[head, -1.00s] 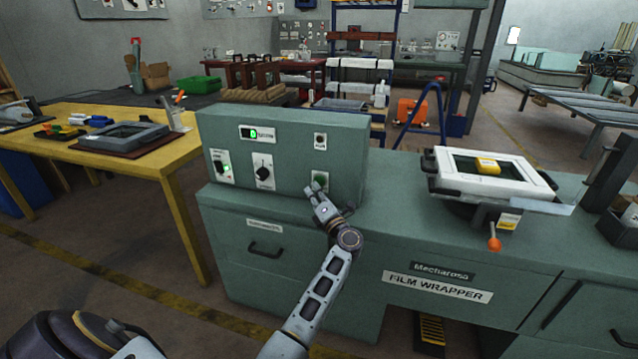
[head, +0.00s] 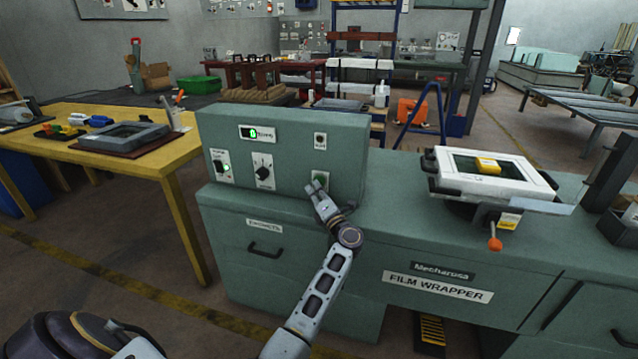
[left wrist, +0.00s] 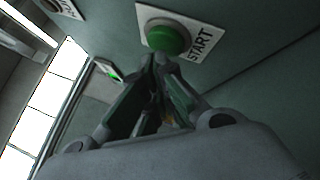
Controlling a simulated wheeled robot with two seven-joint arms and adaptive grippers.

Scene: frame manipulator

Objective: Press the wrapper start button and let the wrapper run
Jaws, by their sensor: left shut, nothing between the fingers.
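The green start button (left wrist: 168,37) sits on a white plate marked START in the left wrist view. In the head view the button (head: 320,178) is low on the right of the green control panel (head: 285,150). My left gripper (head: 315,186) is shut and empty, its fingertips right at the button's lower edge. In the left wrist view the fingertips (left wrist: 160,60) lie just below the button; I cannot tell whether they touch it. The film wrapper (head: 440,287) has a turntable carrying a white frame (head: 495,187) with a yellow block (head: 488,166). My right gripper is not in view.
The panel also bears a lit green display (head: 257,134), a black knob (head: 263,173), a switch with a green light (head: 222,167) and another button (head: 320,141). A yellow table (head: 175,155) stands at the left. An orange-ended lever (head: 495,244) sticks out below the frame.

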